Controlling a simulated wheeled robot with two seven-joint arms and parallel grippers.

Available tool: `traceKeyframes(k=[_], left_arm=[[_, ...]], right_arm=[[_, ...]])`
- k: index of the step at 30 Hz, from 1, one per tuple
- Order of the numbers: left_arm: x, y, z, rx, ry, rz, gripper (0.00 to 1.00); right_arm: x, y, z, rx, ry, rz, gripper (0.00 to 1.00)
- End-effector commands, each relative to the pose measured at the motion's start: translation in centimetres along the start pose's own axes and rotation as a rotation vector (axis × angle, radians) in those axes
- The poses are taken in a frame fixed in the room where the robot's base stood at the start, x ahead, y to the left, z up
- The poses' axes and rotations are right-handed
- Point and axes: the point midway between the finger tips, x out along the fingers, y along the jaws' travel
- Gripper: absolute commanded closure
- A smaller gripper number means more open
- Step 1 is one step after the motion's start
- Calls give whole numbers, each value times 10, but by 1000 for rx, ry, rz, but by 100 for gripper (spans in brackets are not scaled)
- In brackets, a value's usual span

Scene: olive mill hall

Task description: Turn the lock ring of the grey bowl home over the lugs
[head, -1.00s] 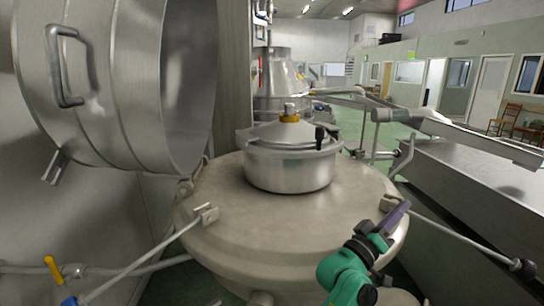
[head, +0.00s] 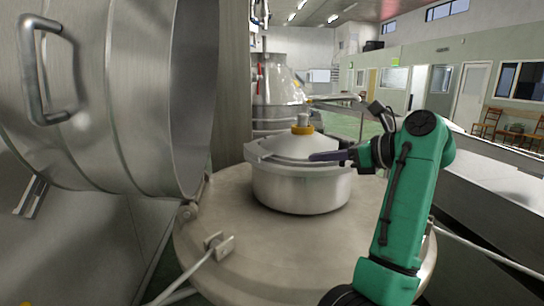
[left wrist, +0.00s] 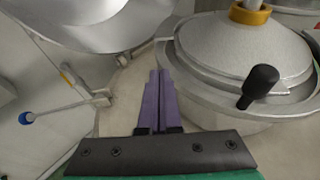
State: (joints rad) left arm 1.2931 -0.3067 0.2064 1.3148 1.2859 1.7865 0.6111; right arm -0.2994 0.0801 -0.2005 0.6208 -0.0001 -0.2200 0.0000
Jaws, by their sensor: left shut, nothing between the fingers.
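The grey bowl (head: 300,190) is a metal pot standing upright on a broad round metal top. It has a domed lid (head: 290,143) with a yellow collar (head: 303,130), and a ring-like rim band (left wrist: 200,72) around it. A black knob (left wrist: 261,80) stands up at the lid's edge in the left wrist view; in the head view my gripper covers that spot. My left gripper (head: 312,156) is shut and empty, its purple fingers pointing left across the front of the lid. In the left wrist view the fingers (left wrist: 157,72) lie beside the rim; contact cannot be told. I cannot make out the lugs.
A large open metal drum (head: 130,90) with a handle hangs close at the left. The round metal top (head: 215,200) has a clamp (head: 218,246) at its front left. Another metal vessel (head: 280,85) stands behind. A long metal trough (head: 500,205) lies to the right.

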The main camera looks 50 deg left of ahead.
Motion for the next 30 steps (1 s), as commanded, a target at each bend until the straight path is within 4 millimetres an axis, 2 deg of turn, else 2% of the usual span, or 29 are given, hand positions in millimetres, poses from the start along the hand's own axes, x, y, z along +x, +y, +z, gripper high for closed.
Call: traceKeyframes(k=[5,8,21,25,30], left_arm=[[4,0,0,1,-2,2,100],[14,0,2,1,-1,4,100],[106,2,9,1,-6,7,100],[127,1,15,1,-5,6,100],[138,1,15,1,-5,2,100]], right_arm=[[-2,4,1,0,-2,6,50],[-6,4,1,0,-2,6,50],[-48,1,-3,2,-2,0,50],[-62,-2,-5,2,-1,-3,50],[-66,-2,-5,2,-1,-4,50]])
